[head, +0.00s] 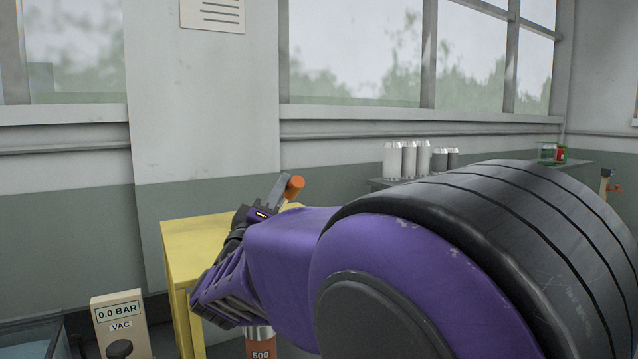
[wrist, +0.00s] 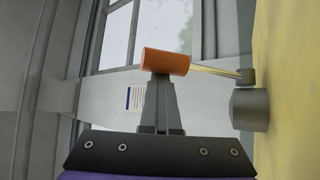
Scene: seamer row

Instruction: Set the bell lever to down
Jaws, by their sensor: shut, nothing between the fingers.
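The bell lever has an orange cylindrical knob (head: 294,186), which also shows in the wrist view (wrist: 165,62). There, a thin brass rod (wrist: 215,70) joins the knob to a grey pivot (wrist: 250,110) at the yellow surface. The wrist picture looks turned on its side, so the rod appears to stand up from the yellow top. My gripper (wrist: 161,82) is shut and empty, its fingertips close to the knob; whether they touch it I cannot tell. In the head view my gripper (head: 280,180) is beside the knob, and my arm hides the rod and pivot.
The yellow stand (head: 190,245) is partly behind my arm. A gauge box (head: 120,318) reading 0.0 BAR stands at lower left. An orange canister marked 500 (head: 260,345) is below my arm. Cans (head: 408,160) stand on a shelf by the windows.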

